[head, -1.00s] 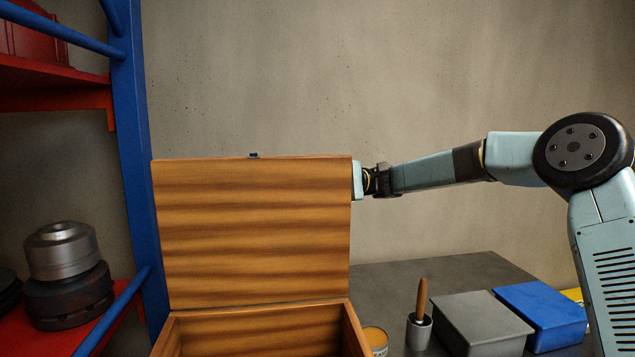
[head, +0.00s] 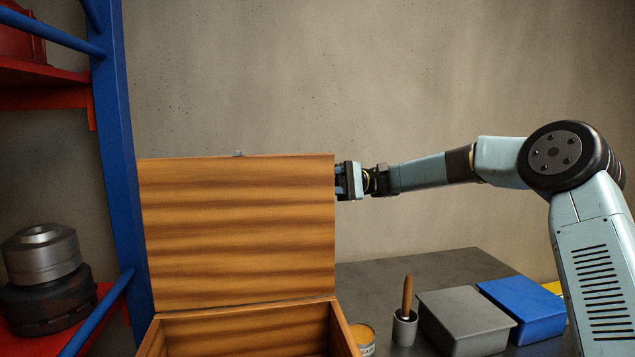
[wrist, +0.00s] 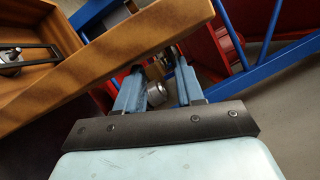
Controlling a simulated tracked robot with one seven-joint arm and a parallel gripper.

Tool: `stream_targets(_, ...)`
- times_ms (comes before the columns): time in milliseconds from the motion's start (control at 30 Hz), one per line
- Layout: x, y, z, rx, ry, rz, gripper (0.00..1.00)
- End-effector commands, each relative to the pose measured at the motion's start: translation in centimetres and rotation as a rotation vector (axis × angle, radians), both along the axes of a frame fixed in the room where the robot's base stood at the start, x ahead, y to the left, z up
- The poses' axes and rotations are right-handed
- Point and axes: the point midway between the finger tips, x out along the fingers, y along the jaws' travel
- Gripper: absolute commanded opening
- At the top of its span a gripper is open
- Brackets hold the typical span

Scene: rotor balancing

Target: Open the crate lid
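The wooden crate (head: 156,343) stands at the bottom of the head view, with its lid (head: 238,232) standing upright at its back. My gripper (head: 346,180) is at the lid's upper right edge. In the wrist view its two fingers (wrist: 158,85) are apart, with the wooden lid (wrist: 150,38) crossing in front of their tips. Whether the fingers touch the lid is hidden. A metal item (wrist: 12,58) shows inside the crate at left in the wrist view.
A blue and red shelf rack (head: 112,150) with a metal rotor part (head: 42,254) stands at left. On the grey table (head: 400,268) at right are a tin (head: 362,338), a brush in a cup (head: 405,325), a grey box (head: 465,322) and a blue box (head: 522,308).

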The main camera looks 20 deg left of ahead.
Motion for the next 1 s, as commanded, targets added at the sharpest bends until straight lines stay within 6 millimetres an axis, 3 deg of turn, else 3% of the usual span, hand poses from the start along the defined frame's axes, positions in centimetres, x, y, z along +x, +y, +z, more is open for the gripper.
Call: stream_targets(1000, 4.1, -3.9, -1.2, -0.001, -0.001, -0.001, 0.38)
